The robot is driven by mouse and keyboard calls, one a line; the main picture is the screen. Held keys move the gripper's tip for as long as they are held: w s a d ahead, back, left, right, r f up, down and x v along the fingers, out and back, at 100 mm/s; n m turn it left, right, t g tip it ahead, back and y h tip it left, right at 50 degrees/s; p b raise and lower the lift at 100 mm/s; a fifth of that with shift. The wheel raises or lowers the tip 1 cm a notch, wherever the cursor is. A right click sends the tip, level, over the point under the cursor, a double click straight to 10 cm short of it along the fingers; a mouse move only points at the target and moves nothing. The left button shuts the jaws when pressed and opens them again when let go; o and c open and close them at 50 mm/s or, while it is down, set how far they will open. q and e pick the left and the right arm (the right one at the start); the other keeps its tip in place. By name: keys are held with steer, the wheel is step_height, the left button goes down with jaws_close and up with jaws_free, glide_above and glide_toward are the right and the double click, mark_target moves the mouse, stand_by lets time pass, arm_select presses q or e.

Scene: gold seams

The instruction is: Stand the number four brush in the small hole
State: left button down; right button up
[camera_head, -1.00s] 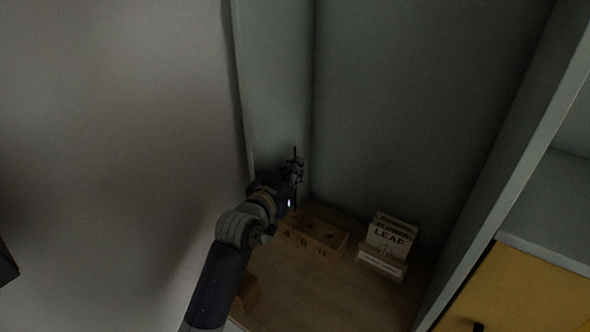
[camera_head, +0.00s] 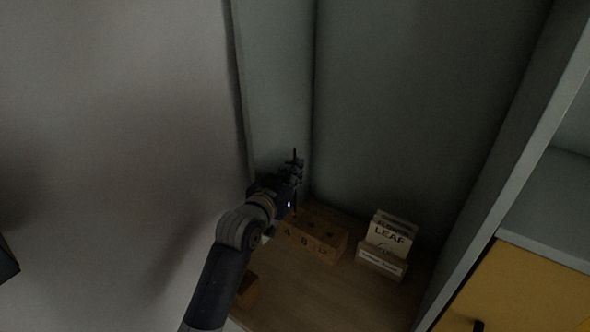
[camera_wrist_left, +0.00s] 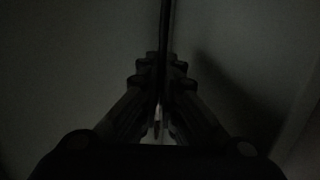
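My left gripper (camera_head: 294,172) is shut on a thin dark brush (camera_head: 295,154), held upright near the cupboard's left wall. The brush also shows in the left wrist view (camera_wrist_left: 166,28), running between the closed fingers (camera_wrist_left: 160,72), with a pale tip below them. A wooden block (camera_head: 312,241) with holes in its top stands on the shelf, below and right of the gripper. Its front bears A, B and a third, unclear mark. My wrist hides its left end. I cannot read a number on the brush. My right gripper is not in view.
A wooden holder (camera_head: 381,263) with upright cards (camera_head: 390,234), the front one reading LEAF, stands right of the block. A small wooden piece (camera_head: 246,287) is partly behind my arm. The front of the shelf (camera_head: 320,305) is clear. Side walls bound the space.

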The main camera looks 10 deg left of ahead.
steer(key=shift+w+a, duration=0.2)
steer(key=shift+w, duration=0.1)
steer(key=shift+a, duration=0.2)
arm_select(q)
steer(key=shift+f, duration=0.1)
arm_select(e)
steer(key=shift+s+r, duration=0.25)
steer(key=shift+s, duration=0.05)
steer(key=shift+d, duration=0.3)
arm_select(q)
steer(key=shift+f, duration=0.45)
stand_by(0.6)
steer(key=shift+f, duration=0.45)
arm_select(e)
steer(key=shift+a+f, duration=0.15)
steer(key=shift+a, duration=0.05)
